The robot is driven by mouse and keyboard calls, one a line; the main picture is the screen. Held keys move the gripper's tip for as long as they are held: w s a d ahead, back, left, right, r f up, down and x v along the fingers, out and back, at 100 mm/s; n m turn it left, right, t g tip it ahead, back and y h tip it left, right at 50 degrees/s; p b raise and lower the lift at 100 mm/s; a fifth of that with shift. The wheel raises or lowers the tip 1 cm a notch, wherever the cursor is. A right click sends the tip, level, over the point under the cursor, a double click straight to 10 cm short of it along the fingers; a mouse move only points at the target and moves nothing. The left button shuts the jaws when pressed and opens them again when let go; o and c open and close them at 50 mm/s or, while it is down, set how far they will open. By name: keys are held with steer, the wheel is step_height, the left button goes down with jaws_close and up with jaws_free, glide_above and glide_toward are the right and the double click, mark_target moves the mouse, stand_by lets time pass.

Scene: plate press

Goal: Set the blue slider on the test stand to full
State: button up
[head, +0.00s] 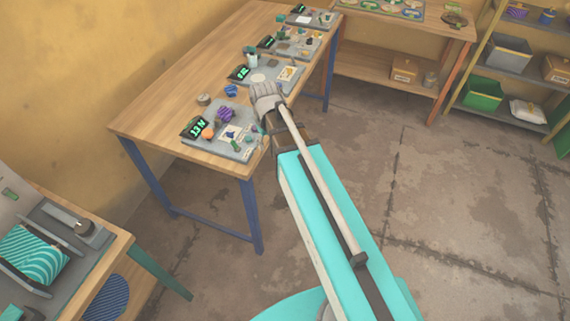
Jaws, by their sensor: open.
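A long wooden table (160,125) with blue legs carries a row of grey stands, each with a dark display. The nearest stand (243,155) has a display (194,127) with green characters that look like "13 N". A purple part (226,114) and a small orange part (208,133) are on it. I cannot make out for sure which small part is the blue slider, or which stand is the test stand. My gripper (264,90) is open at the table's right edge, between the nearest stand and the one behind it. Its fingers are small and partly hidden.
A small blue item (230,91) and a round brown item (203,99) lie on the table near my gripper. A workbench (395,62) and shelves with a green bin (483,94) stand at the back right. The concrete floor at right is clear.

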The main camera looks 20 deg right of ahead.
steer(key=s+d+f+m+b, duration=0.2)
steer(key=s+d+m, duration=0.1)
steer(key=s, duration=0.4)
steer(key=shift+s+d+f, duration=0.15)
steer(key=shift+s+d, duration=0.05)
steer(key=shift+s, duration=0.2)
steer(key=shift+c, duration=0.2)
